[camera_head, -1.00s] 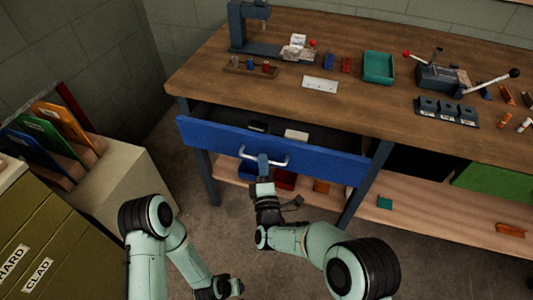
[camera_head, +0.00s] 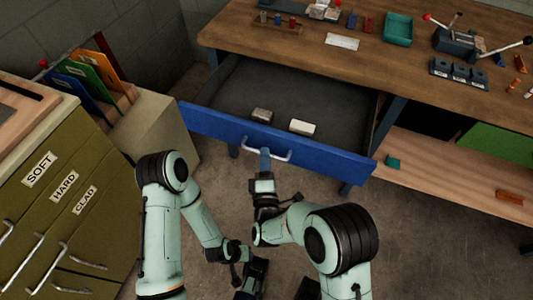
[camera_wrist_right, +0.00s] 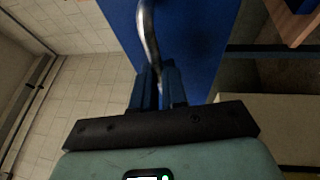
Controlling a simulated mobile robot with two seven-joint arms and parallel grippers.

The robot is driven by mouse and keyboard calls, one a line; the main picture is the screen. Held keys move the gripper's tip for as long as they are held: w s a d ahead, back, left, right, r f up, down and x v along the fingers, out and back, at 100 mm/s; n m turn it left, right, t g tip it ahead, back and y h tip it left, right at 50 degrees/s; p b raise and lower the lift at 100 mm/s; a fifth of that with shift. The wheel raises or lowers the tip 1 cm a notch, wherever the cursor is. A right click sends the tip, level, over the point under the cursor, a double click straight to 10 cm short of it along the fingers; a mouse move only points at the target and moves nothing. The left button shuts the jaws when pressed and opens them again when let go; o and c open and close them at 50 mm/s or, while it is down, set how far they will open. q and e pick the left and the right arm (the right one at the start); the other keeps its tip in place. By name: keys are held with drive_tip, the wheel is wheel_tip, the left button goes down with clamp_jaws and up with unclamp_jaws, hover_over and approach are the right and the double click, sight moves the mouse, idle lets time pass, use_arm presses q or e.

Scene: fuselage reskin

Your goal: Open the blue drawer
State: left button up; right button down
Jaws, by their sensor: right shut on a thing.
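The blue drawer (camera_head: 325,159) under the wooden workbench stands pulled well out, its dark inside showing. My right gripper (camera_head: 265,158) is shut on the drawer's silver handle (camera_head: 281,155). The right wrist view shows the handle (camera_wrist_right: 148,35) running between the gripper's two blue fingers (camera_wrist_right: 159,82), with the blue drawer front (camera_wrist_right: 200,40) beyond. My left gripper (camera_head: 252,277) hangs low near the bottom of the head view, away from the drawer; its jaw state is unclear.
An olive cabinet (camera_head: 75,215) with labelled drawers stands at the left. Beside it is a pale box (camera_head: 150,125) with coloured folders (camera_head: 85,80). The bench top (camera_head: 300,50) holds a teal tray (camera_head: 398,29) and tools. Floor is open in front.

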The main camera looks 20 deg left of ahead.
idle(0.3)
drive_tip(key=c, duration=1.2)
unclamp_jaws()
drive_tip(key=shift+o, duration=0.2)
use_arm(q)
drive_tip(key=shift+s+d+r, duration=0.1)
drive_tip(key=shift+s+r, duration=0.1)
drive_tip(key=shift+s, duration=0.1)
use_arm(e)
drive_tip(key=v, duration=1.3)
drive_tip(key=shift+s, duration=0.25)
drive_tip(key=shift+f, duration=0.1)
